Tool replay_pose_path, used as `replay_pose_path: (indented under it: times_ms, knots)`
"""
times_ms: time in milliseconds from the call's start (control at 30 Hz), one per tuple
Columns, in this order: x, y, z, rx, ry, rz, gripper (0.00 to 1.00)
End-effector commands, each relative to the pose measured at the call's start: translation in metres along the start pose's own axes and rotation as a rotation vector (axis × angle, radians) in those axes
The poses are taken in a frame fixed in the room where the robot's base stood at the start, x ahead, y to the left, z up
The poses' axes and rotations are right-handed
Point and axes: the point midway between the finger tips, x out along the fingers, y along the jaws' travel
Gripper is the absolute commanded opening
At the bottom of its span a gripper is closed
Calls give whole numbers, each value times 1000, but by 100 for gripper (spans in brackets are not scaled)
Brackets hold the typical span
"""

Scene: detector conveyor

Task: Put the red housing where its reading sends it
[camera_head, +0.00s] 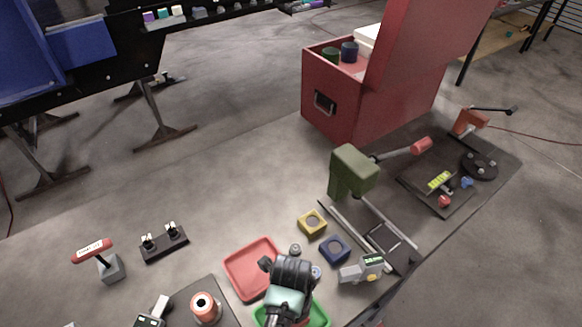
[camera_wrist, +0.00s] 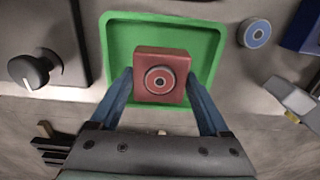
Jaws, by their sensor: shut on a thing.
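The red housing (camera_wrist: 161,70) is a block with a round ringed socket facing the wrist camera. My gripper (camera_wrist: 159,82) is shut on it, with one blue finger on each side. The housing is over the green tray (camera_wrist: 116,35); I cannot tell if it touches the tray floor. In the head view my gripper and wrist (camera_head: 289,275) hide the housing and much of the green tray (camera_head: 321,312). A red tray (camera_head: 240,268) lies just beyond, empty where visible. A grey handheld meter (camera_head: 352,274) with a small green display lies to the right; its reading is not legible.
A yellow housing (camera_head: 311,223) and a blue housing (camera_head: 334,249) sit beyond the trays. Small round discs (camera_head: 295,249) lie near my wrist. A green press-like stand (camera_head: 354,170) and a red chest (camera_head: 340,110) stand farther back.

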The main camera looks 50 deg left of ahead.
Motion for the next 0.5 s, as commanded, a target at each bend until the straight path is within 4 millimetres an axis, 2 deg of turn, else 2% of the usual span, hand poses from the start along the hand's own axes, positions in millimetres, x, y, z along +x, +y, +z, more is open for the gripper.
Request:
replay_pose_path:
  times_ms: [100, 467, 500]
  knots:
    - [7, -1, 1, -1, -2, -3, 0]
    - [11, -1, 1, -1, -2, -2, 0]
    - [12, 0, 0, -1, 0, -1, 83]
